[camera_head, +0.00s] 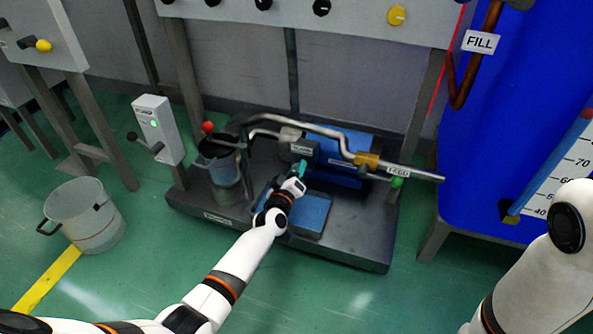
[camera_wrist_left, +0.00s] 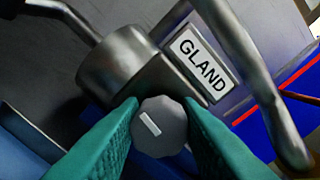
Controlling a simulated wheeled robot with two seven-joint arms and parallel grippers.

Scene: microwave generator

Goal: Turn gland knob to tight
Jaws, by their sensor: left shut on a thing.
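The gland knob (camera_wrist_left: 160,127) is a small grey, scalloped knob with a white pointer mark. In the left wrist view the mark slants from upper left to lower right. It sits just below the white GLAND label (camera_wrist_left: 201,64), which also shows in the head view (camera_head: 301,150). My left gripper (camera_wrist_left: 160,132) has its two green fingers shut on the knob, one on each side. In the head view my left gripper (camera_head: 299,174) reaches the pump from the front and hides the knob. My right gripper is out of view; only its arm shows at the right.
A grey pipe (camera_head: 330,133) with a brass fitting (camera_head: 366,161) arches over the pump, close above my left gripper. A dark base (camera_head: 340,245) carries the pump. A blue tank (camera_head: 520,110) stands at the right, and a bucket (camera_head: 85,222) is on the floor at the left.

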